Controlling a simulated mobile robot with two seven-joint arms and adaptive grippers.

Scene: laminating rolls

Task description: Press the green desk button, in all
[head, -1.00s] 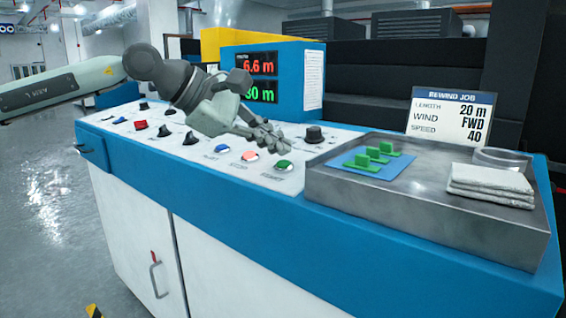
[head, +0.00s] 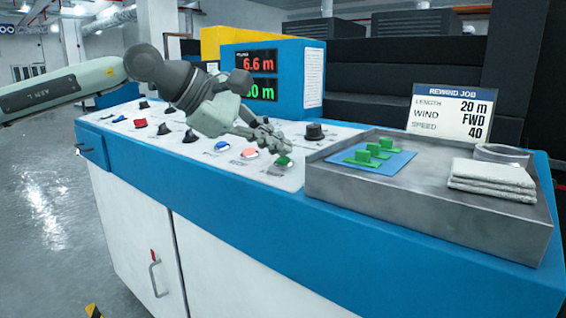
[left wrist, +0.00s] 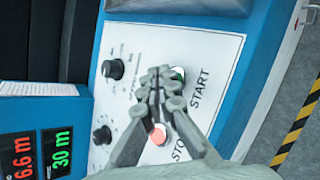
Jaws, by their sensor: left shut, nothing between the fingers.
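The green button (head: 284,162) is at the right end of the row of buttons on the white panel, above its START label. It is partly hidden behind my fingertips in the left wrist view (left wrist: 179,73). My left gripper (head: 283,148) is shut and empty, its tips at the green button in the head view. In the left wrist view its closed fingers (left wrist: 160,82) overlap the button's edge. I cannot tell whether they touch it. My right gripper is in neither view.
The pink STOP button (head: 250,154) and a blue button (head: 222,146) lie to the left. A black knob (head: 314,131) stands behind. A metal tray (head: 420,218) with green pieces and folded cloths is to the right. The display (head: 257,75) reads 6.6 m.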

